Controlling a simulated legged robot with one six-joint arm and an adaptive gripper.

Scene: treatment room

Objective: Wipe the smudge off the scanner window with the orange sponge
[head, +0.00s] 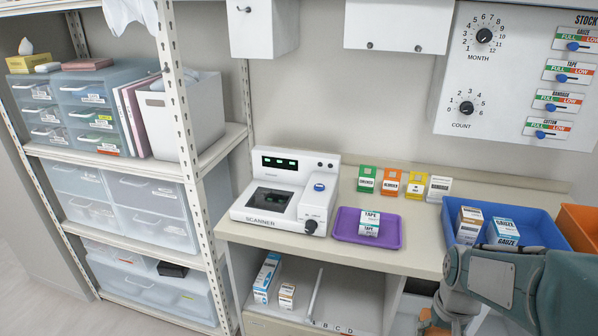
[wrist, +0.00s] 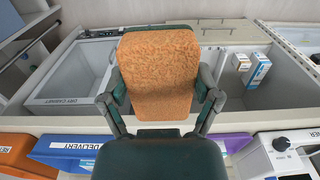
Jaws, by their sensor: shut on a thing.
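The orange sponge (wrist: 160,65) is held upright between the two fingers of my gripper (wrist: 161,92), which is shut on it. In the head view, my gripper (head: 446,312) is low at the right, in front of the counter, with a bit of orange at its edge. The white scanner (head: 285,200) stands on the counter to the left, well apart from my gripper. Its dark window (head: 270,197) faces up; I cannot clearly make out the smudge. In the wrist view, part of the scanner (wrist: 262,160) shows at the lower right.
A purple tray (head: 345,238) with a tape box (head: 370,222) lies right of the scanner. A blue tray (head: 545,222) with boxes stands near my arm. Several coloured cards stand behind. Open compartments are under the counter; a shelf rack (head: 190,150) is at left.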

